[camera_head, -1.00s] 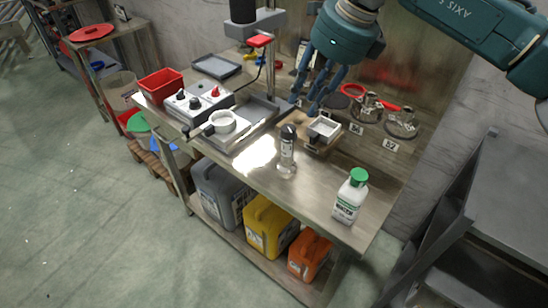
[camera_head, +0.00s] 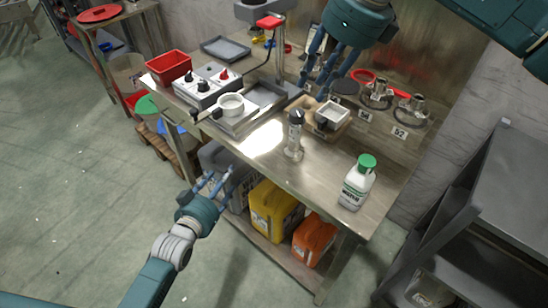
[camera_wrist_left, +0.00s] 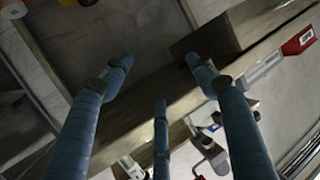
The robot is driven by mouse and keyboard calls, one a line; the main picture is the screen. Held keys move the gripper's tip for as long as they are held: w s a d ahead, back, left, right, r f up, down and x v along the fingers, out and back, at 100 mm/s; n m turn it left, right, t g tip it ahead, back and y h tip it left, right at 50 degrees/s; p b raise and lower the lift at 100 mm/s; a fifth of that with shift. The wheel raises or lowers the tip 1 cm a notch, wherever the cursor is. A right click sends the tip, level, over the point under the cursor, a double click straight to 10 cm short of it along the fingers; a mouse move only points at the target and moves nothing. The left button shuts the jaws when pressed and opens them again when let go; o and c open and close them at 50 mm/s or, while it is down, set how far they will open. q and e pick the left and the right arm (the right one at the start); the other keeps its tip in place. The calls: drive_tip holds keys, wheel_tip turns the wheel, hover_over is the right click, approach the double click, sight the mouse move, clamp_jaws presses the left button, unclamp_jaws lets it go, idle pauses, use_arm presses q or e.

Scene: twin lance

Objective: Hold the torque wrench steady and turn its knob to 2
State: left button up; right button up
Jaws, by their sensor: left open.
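No thing is plainly marked as a torque wrench. An upright grey cylinder with a dark top (camera_head: 294,136) stands on the bench and may be it; any scale on it is too small to read. My right gripper (camera_head: 313,90) hangs fingers down above the back of the bench, behind the cylinder, with its fingers apart and nothing seen between them. My left gripper (camera_head: 220,178) is open and empty, in front of the bench and below its top. Its spread fingers also show in the left wrist view (camera_wrist_left: 160,80), with a bench edge beyond them.
Yellow (camera_head: 273,212) and orange (camera_head: 313,239) canisters stand below.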

use_arm(q)
wheel_tip(320, 180, up, 15)
drive_tip(key=w+d+t+h, duration=0.1)
drive_tip(key=d+t+h, duration=0.1)
drive_tip(key=d+t, duration=0.1)
drive_tip(key=m+g+h, duration=0.2)
drive_tip(key=m+h, duration=0.1)
drive_tip(key=h, duration=0.1)
approach(295, 135)
drive_tip(key=x, duration=1.1)
drive_tip(key=shift+w+d, duration=0.15)
drive_tip(key=shift+w, duration=0.05)
drive_tip(key=shift+c, duration=0.5)
